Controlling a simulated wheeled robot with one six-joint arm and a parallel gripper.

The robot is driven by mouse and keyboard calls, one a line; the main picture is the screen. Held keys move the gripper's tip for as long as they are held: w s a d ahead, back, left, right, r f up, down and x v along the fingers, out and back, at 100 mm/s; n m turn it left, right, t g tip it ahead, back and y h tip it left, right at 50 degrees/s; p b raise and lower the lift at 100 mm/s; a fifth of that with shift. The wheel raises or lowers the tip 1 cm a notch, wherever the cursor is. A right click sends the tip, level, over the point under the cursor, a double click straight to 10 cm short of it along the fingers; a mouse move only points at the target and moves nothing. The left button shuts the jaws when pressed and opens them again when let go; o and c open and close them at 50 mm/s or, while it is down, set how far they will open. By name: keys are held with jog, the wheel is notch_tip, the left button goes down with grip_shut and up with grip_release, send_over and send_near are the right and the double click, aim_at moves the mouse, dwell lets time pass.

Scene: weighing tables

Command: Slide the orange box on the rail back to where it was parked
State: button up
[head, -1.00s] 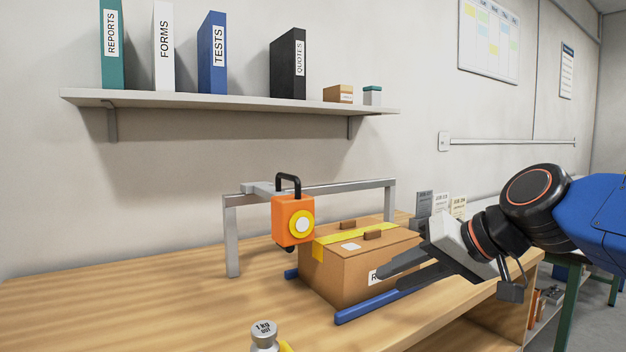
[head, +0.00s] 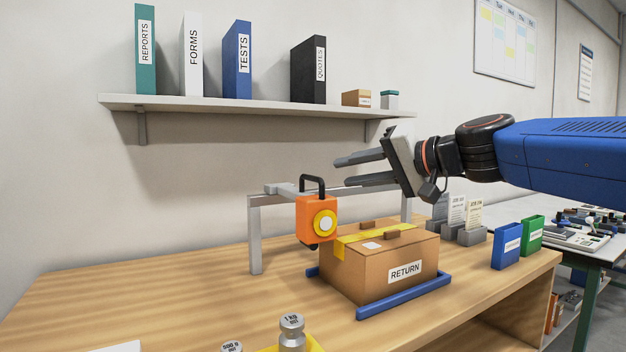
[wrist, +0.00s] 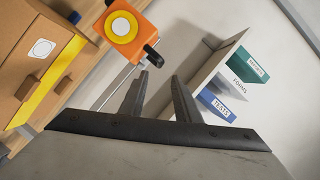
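The orange box (head: 317,219), with a black handle on top and a yellow disc with a white centre, hangs on the grey rail (head: 350,192) toward the rail's left end. It also shows at the top of the wrist view (wrist: 124,29). My gripper (head: 346,171) is open and empty, with its fingers pointing left. In the head view it appears above the rail, to the right of and higher than the orange box. In the wrist view the fingers (wrist: 160,80) are spread apart, with the orange box beyond and to the left of them.
A cardboard box labelled RETURN (head: 385,262) stands below the rail between blue bars (head: 405,297). Metal weights (head: 291,332) stand at the front edge. A wall shelf (head: 250,108) with binders is above. Blue (head: 506,246) and green (head: 530,234) holders stand at right.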

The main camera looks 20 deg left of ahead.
aim_at(312, 178)
jog(key=x, duration=1.1)
jog(key=shift+w+a+f, duration=0.1)
jog(key=shift+a+f, duration=0.05)
jog(key=shift+a, duration=0.1)
grip_shut()
